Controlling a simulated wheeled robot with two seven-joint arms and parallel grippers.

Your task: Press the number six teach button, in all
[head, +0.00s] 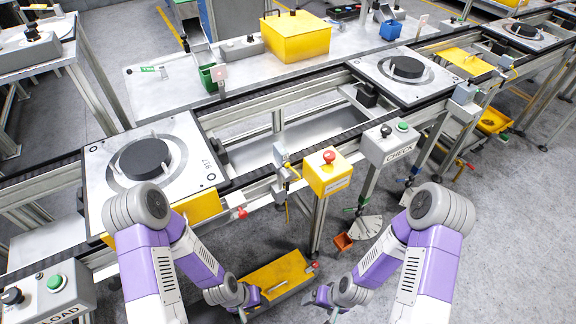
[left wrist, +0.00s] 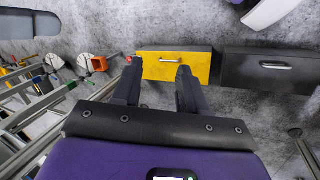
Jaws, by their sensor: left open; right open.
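No button marked six can be made out in either view. A check box (head: 390,146) has a green button (head: 403,125) and a black knob. A yellow box (head: 327,175) with a red mushroom button (head: 329,156) stands left of it. A load box (head: 45,290) with a green button (head: 55,282) is at the lower left. My left gripper (head: 256,298) hangs low, below the conveyor; in the left wrist view (left wrist: 157,82) its two fingers are apart with nothing between them. My right gripper (head: 320,297) is also low, apart from the boxes, its fingers small here.
A yellow drawer front (left wrist: 176,68) with a handle lies beyond the left fingers, beside a dark drawer front (left wrist: 268,70). Pallets (head: 190,135) with black discs sit on the conveyor. A yellow case (head: 296,38) stands on the rear bench.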

